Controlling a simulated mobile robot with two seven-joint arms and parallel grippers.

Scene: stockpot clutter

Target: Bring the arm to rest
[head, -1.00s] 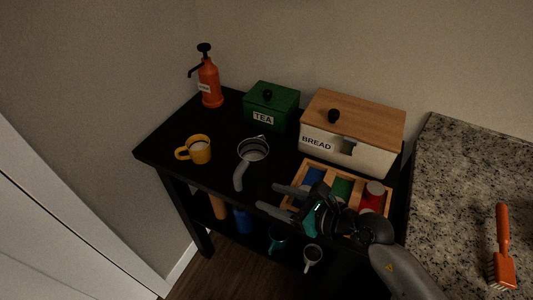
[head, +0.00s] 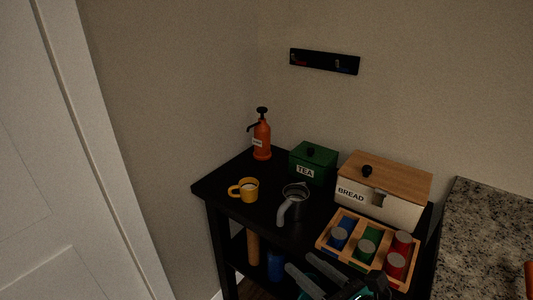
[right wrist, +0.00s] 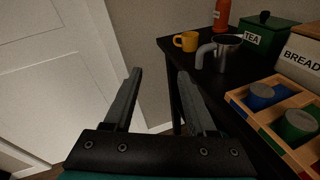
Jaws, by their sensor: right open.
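My right gripper (head: 300,264) is at the bottom of the head view, by the front edge of the black table (head: 226,185). Its two grey fingers are spread apart. In the right wrist view the gripper (right wrist: 160,73) has nothing between its fingers. The table's corner, the yellow mug and the metal jug lie beyond the fingers there. The wooden tray (head: 322,244) is just right of the fingers in the head view; whether they clear its edge in depth is hard to tell. Most of the right arm is cut off by the frame. My left gripper is not in view.
On the table stand a yellow mug (head: 249,190), a metal jug (head: 295,196), an orange pump bottle (head: 262,140), a green TEA box (head: 312,165) and a BREAD box (head: 375,205). Blue, green and red cans sit in the tray. A granite counter (head: 490,230) is at right.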

